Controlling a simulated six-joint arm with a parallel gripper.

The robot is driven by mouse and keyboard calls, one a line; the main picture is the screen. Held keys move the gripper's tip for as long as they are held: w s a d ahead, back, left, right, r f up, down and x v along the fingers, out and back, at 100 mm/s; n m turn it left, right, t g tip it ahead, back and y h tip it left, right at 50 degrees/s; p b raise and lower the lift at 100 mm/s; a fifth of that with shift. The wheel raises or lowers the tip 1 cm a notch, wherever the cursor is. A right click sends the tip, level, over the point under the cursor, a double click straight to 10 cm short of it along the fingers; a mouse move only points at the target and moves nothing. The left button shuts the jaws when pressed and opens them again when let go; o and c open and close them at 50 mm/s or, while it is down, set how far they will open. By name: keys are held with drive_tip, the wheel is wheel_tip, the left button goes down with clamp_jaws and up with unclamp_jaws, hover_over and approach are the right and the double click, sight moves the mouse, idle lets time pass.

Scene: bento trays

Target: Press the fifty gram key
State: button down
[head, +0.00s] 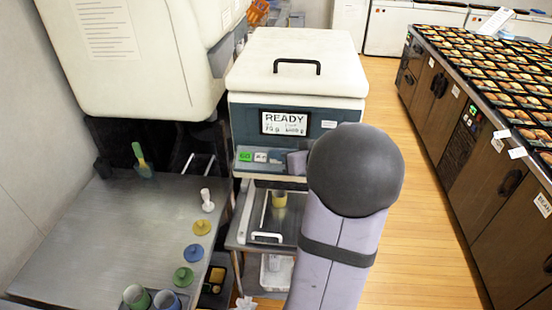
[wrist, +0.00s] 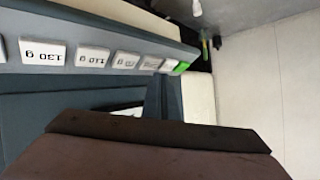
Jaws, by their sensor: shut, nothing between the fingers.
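A row of keys runs along the ledge of the dark blue-grey machine (head: 338,115). In the wrist view the keys appear upside down: a 130 g key (wrist: 56,52), a 110 g key (wrist: 92,58), then smaller white keys and a green key (wrist: 182,67). One white key (wrist: 150,63) sits two places from the green one; its label is too small to read surely, so I cannot tell whether it is the fifty gram key. My gripper (wrist: 160,133) fills the lower wrist view, shut and empty, apart from the keys in the picture. In the head view my arm hides the ledge's right part.
The machine's screen (head: 285,122) reads READY. A steel table (head: 95,235) with coloured lids and cups is at left. A counter (head: 470,125) of bento trays is at right, with clear floor between.

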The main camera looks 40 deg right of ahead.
drive_tip(key=shift+f, duration=0.15)
idle(0.6)
drive_tip(key=shift+w+d+f, duration=0.2)
drive_tip(key=shift+w+d+f, duration=0.1)
drive_tip(key=shift+f, duration=0.3)
idle(0.9)
drive_tip(key=shift+r+p, duration=0.15)
drive_tip(key=shift+p, duration=0.2)
drive_tip(key=shift+s+a+r+p, duration=0.3)
drive_tip(key=shift+r+p, duration=0.3)
drive_tip(key=shift+p, duration=0.3)
drive_tip(key=shift+r, duration=0.1)
drive_tip(key=r+p, duration=0.1)
drive_tip(key=s+a+r+p, duration=0.1)
drive_tip(key=p, duration=0.1)
drive_tip(key=r+p, duration=0.2)
drive_tip(key=shift+s+a, duration=0.35)
drive_tip(key=shift+s, duration=0.05)
